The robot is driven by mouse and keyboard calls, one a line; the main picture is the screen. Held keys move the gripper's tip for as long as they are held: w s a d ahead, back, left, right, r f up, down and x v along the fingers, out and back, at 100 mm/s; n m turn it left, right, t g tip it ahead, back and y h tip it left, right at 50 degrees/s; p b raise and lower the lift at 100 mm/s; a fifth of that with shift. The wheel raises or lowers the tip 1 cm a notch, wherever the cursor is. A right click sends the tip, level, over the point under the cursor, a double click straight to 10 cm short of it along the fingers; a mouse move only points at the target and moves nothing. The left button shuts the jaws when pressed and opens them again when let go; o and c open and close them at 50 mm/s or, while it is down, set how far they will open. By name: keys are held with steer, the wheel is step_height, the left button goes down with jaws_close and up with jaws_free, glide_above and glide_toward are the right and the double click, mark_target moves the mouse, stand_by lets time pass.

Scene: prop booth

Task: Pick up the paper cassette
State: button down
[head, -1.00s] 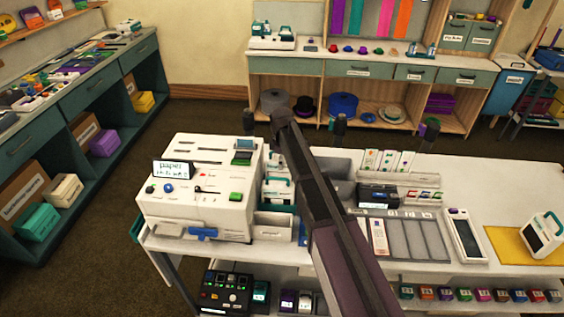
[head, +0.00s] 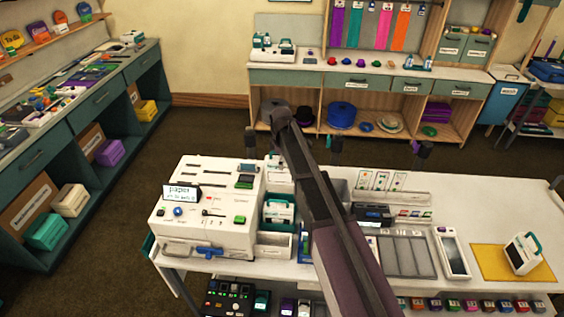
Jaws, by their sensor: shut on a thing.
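I cannot tell for sure which thing is the paper cassette. A white box with a teal handle (head: 279,211) stands just right of the white machine (head: 193,232), whose small sign reads "paper". A similar white box with a teal handle and dark front panel (head: 522,254) stands on the yellow mat (head: 487,263) at the table's right end. My dark arm crosses the middle of the view and hides part of the table.
The white table (head: 480,200) has clear room at its back right. A grey segmented tray (head: 405,257) and a white slab with a dark panel (head: 453,252) lie in front. Black posts rise along the back edge. Teal-fronted shelving (head: 85,125) stands at the left.

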steer(key=shift+r+p, duration=1.25)
steer(key=shift+r, duration=0.4)
